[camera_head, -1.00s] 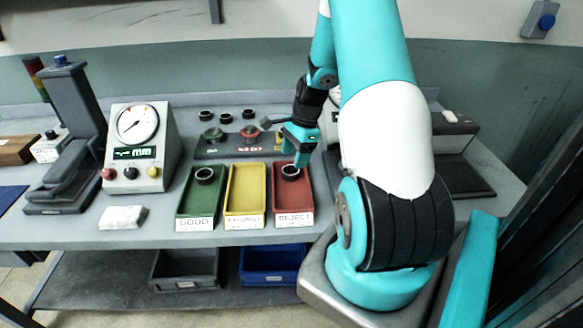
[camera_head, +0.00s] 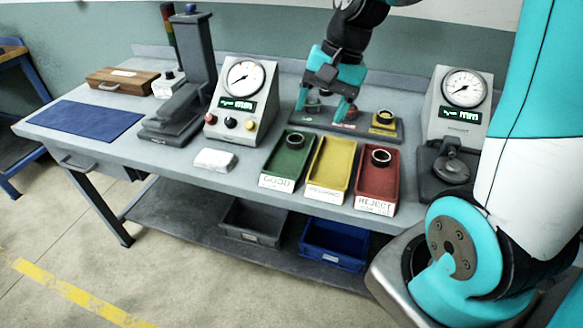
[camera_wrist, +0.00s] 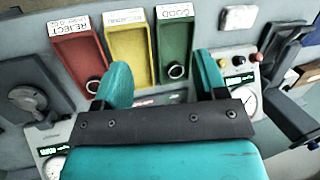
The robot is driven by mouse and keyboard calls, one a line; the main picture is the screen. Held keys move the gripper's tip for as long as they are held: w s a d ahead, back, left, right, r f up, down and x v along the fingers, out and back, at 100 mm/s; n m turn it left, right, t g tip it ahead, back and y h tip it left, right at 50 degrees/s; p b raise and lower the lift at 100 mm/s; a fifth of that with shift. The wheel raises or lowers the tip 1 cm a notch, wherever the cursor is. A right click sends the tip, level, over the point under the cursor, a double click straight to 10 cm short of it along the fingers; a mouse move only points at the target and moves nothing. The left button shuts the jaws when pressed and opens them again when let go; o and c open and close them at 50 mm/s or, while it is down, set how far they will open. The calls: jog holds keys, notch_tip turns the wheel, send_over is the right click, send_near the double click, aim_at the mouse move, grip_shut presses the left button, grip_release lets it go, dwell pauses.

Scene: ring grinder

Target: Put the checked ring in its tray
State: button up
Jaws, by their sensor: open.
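A dark ring (camera_head: 381,157) lies in the far end of the red REJECT tray (camera_head: 377,190); it also shows in the wrist view (camera_wrist: 92,85). Another dark ring (camera_head: 295,140) lies in the far end of the green GOOD tray (camera_head: 284,165). The yellow tray (camera_head: 328,170) between them is empty. Which ring was checked I cannot tell.
A dial gauge (camera_head: 243,85) stands left of the trays, with a white block (camera_head: 214,160) before it. A second gauge (camera_head: 461,100) stands at right. The low panel (camera_head: 388,128) lies behind the trays. A tall dark stand (camera_head: 190,60) is further left.

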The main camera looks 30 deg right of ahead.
jog(key=s+a+r+n+g+y, duration=0.1)
jog(key=s+a+r+n, duration=0.3)
jog(key=s+a+n, duration=1.1)
jog(key=shift+s+a, duration=0.25)
jog(key=shift+a, duration=0.45)
